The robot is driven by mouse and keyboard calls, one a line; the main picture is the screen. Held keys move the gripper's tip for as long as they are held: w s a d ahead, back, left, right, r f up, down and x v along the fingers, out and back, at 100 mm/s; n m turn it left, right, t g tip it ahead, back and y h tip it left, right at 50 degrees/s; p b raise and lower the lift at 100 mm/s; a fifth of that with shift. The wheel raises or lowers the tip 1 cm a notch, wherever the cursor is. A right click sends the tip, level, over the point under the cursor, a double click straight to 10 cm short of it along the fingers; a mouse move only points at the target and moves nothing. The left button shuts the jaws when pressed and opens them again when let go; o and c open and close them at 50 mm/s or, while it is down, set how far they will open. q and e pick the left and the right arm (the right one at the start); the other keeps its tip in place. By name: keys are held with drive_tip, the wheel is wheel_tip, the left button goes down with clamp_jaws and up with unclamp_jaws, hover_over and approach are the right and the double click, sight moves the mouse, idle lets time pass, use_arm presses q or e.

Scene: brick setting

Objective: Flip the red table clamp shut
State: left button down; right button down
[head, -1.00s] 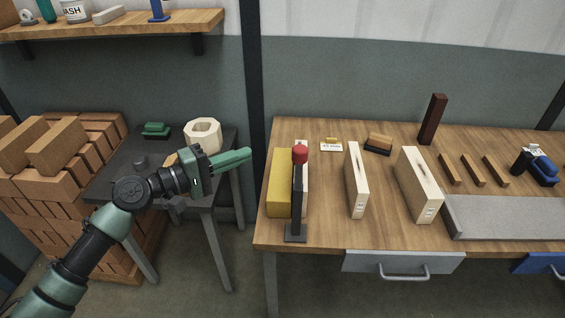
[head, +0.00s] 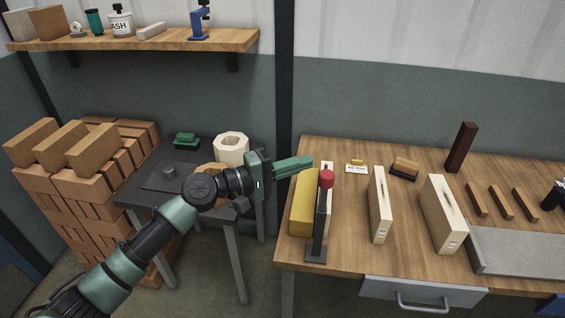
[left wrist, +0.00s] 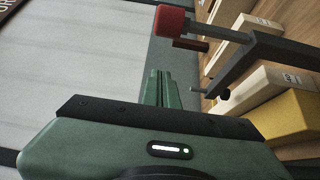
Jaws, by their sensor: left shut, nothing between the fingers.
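The table clamp stands at the front left of the wooden workbench; it has a dark upright lever with a red knob (head: 326,179) on top and a dark foot (head: 316,254). The red knob also shows in the left wrist view (left wrist: 170,21), at the top, with the dark lever running right from it. My left gripper (head: 309,162) is shut and empty, its green fingers pointing right, just above and left of the knob in the head view. In the left wrist view the fingertips (left wrist: 160,74) are below the knob, with a visible gap. My right gripper is not in view.
A yellow block (head: 303,203) lies beside the clamp. Pale upright boards (head: 380,205) stand to its right, with a grey slab (head: 520,250) farther right. A dark side table (head: 150,178) and brick stack (head: 62,190) are at left. A wall shelf (head: 150,42) hangs above.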

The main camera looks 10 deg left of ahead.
sight(324, 192)
use_arm(q)
drive_tip(key=s+d+p, duration=0.2)
drive_tip(key=d+p, duration=0.1)
drive_tip(key=shift+s, duration=0.25)
drive_tip(key=shift+d, duration=0.1)
